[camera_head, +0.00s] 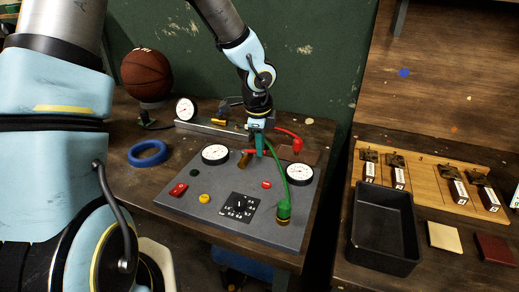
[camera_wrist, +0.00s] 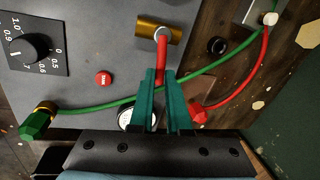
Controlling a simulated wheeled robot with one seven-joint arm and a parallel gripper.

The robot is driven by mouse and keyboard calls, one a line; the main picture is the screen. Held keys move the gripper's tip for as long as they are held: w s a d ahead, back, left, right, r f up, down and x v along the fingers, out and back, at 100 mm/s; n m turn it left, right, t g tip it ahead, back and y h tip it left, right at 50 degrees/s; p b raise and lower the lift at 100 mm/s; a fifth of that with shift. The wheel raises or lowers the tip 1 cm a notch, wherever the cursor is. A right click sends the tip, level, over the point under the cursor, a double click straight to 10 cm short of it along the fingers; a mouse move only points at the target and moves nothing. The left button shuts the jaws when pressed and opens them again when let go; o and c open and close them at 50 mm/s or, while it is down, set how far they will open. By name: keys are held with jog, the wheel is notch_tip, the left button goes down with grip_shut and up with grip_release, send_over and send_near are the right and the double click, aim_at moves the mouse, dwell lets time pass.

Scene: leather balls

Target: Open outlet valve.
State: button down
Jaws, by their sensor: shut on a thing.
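The outlet valve appears to be the brass cylinder with a red lever. In the wrist view, the brass body (camera_wrist: 150,30) lies at the top, and the red lever (camera_wrist: 162,58) runs down from its pivot, across the body's length. My gripper (camera_wrist: 162,75) has teal fingers shut on the lever's free end. In the head view, the brass body (camera_head: 244,160) sits on the grey panel (camera_head: 215,222) between two gauges, with my gripper (camera_head: 257,150) just above right of it. The fingers hide part of the lever.
A green hose (camera_head: 277,165) passes close by the fingers to a green fitting (camera_head: 283,210). A red hose (camera_head: 288,134) is behind. Gauges (camera_head: 215,154) (camera_head: 299,174) stand either side. A basketball (camera_head: 147,74), blue ring (camera_head: 147,153) and black tray (camera_head: 383,228) are farther off.

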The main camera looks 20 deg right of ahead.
jog(key=n+b, duration=0.1)
jog(key=w+n+b, duration=0.1)
jog(key=n, duration=0.1)
jog(key=d+n+b, duration=0.1)
jog(key=shift+w+f+y, duration=0.15)
jog(key=shift+w+y, duration=0.15)
jog(key=shift+y, duration=0.1)
jog(key=n, duration=0.1)
jog(key=w+n+b, duration=0.1)
jog(key=n+b, duration=0.1)
jog(key=n, duration=0.1)
jog(key=shift+w+d+y, duration=0.15)
jog(key=shift+w+y, duration=0.1)
jog(key=shift+y, duration=0.05)
jog(key=n, duration=0.1)
jog(key=w+n, duration=0.1)
jog(key=n, duration=0.1)
jog(key=n+b, duration=0.1)
jog(key=shift+w+a+n+y, duration=0.25)
jog(key=shift+w+n+y, duration=0.05)
jog(key=shift+w+y, duration=0.1)
jog(key=shift+w+a+n+y+b, duration=0.2)
jog(key=shift+w+n, duration=0.1)
jog(key=shift+n, duration=0.55)
jog(key=shift+w+a+n+y+b, duration=0.1)
jog(key=shift+w+a+n, duration=0.15)
jog(key=shift+n, duration=0.6)
jog(key=c, duration=0.9)
grip_release()
jog(key=shift+r, duration=0.25)
